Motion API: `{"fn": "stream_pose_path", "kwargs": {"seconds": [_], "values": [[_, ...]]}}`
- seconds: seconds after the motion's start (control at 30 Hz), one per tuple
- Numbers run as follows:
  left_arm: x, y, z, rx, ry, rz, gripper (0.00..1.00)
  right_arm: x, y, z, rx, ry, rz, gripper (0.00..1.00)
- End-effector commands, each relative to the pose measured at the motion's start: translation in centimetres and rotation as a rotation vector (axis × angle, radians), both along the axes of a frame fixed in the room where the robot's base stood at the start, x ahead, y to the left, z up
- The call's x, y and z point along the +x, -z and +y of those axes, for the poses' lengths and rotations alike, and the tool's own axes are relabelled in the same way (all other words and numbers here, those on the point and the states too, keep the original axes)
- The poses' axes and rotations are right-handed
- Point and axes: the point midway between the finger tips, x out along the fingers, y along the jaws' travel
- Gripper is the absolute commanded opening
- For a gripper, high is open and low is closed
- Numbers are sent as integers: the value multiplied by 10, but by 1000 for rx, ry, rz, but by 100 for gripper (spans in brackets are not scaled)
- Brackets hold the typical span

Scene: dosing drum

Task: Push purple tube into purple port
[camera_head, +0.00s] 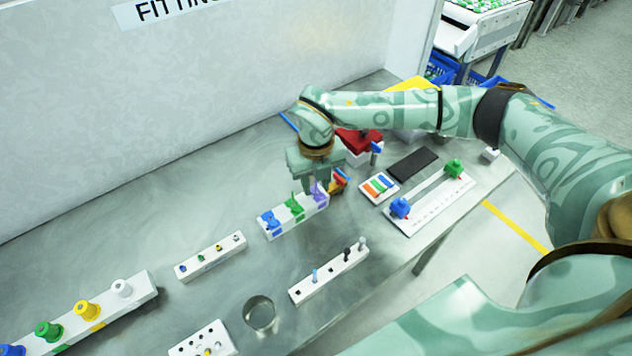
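A white block (296,218) on the steel bench carries blue, green and purple fittings in a row. The purple piece (318,193) is at the block's right end. I cannot make out where a purple tube ends and a purple port begins. My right gripper (317,187) points down right at the purple piece and partly hides it. Whether its fingers are closed on the piece is too small to tell. My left gripper is not in view.
A white strip with small pegs (330,275) and a metal ring-shaped cup (260,314) lie nearer. A rack with coloured knobs (82,318) is at lower left. A ruler-like plate with blue and green blocks (432,206) and a red object (358,141) are right of the gripper.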

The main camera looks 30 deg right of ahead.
Motion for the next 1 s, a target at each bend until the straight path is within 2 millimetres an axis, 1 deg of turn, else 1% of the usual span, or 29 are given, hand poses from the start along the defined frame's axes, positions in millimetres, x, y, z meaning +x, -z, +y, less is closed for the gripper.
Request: {"fn": "stream_pose_path", "kwargs": {"seconds": [0.17,0.3,0.4,0.5,0.6,0.7,0.8,1.0], "values": [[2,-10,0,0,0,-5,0,2,-41,0,0,-1,-8,31],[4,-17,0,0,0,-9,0,2,-81,0,0,-1,-8,31],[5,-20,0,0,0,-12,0,1,-106,0,0,0,-6,31],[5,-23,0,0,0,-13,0,1,-128,-1,-1,0,-5,31],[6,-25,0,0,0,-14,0,1,-143,0,0,0,-4,31],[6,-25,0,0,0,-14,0,1,-152,0,0,0,-2,31],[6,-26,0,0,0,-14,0,0,-156,0,0,0,-1,31],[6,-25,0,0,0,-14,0,0,-156,0,0,0,0,31]]}}
